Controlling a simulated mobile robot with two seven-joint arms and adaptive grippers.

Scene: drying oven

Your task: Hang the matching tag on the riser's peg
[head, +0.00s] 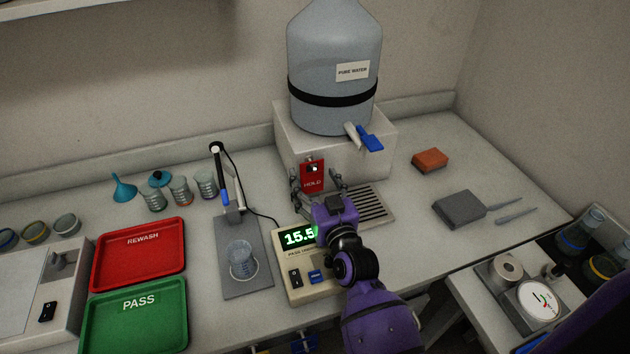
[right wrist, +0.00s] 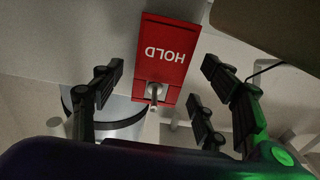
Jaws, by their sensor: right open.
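The red HOLD tag (head: 312,182) is upright against the front of the white riser (head: 345,150). The riser's pale peg (head: 314,169) shows at the hole near the tag's top, so the tag appears to hang on it. In the right wrist view the HOLD tag (right wrist: 170,50) appears upside down, with the peg (right wrist: 154,92) sticking out through its hole. My right gripper (head: 316,178) is open, its fingers on either side of the tag with gaps; the fingers also show in the right wrist view (right wrist: 163,80). My left gripper is out of view.
A meter (head: 296,258) reading 15.5 sits below my right gripper, beside a drip grate (head: 372,208). A pure-water bottle (head: 335,60) with a blue tap (head: 371,143) stands on the riser. A probe stand with a beaker (head: 242,258) and red and green trays (head: 140,254) are left.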

